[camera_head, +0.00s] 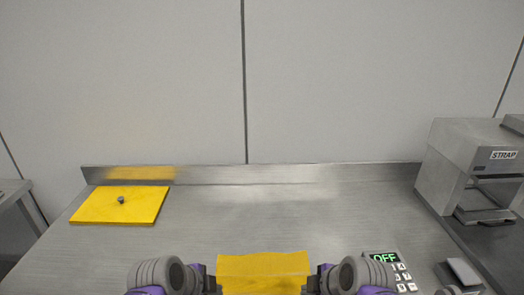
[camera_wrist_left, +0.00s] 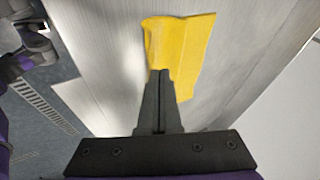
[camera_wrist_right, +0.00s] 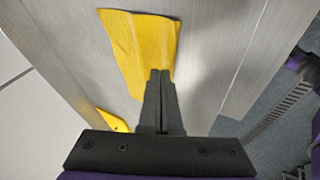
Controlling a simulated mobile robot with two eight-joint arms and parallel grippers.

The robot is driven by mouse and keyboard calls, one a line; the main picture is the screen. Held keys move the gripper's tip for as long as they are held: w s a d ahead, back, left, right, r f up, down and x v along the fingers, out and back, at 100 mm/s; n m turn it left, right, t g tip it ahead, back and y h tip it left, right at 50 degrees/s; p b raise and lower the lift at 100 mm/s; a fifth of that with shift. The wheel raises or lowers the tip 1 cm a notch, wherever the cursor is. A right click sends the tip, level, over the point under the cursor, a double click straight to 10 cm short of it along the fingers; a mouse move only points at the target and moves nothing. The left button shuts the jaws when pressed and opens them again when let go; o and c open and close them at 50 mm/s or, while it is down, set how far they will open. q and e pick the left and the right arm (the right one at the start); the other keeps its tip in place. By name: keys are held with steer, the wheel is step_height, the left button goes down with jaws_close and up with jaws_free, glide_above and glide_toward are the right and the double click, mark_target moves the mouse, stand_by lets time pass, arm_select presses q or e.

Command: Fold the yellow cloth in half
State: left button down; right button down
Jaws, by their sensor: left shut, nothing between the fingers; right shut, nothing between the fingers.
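The yellow cloth (camera_head: 263,268) lies on the steel table at the front middle, between my two grippers; its near edge is cut off by the bottom of the head view. It also shows in the left wrist view (camera_wrist_left: 180,48) and the right wrist view (camera_wrist_right: 141,45), with a crease or curled edge along one side. My left gripper (camera_head: 212,283) is at the cloth's left side, its fingers (camera_wrist_left: 161,75) shut and empty. My right gripper (camera_head: 312,283) is at the cloth's right side, its fingers (camera_wrist_right: 160,74) shut and empty. I cannot tell whether the fingertips touch the cloth.
A yellow board (camera_head: 95,207) with a small grey knob (camera_head: 121,200) lies at the back left. A keypad with an "OFF" display (camera_head: 384,258) sits at the front right. A grey machine labelled STRAP (camera_head: 450,160) stands at the far right. The table's middle is clear.

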arm_select(q)
steer(key=shift+s, duration=0.1)
arm_select(e)
steer(key=shift+s, duration=0.1)
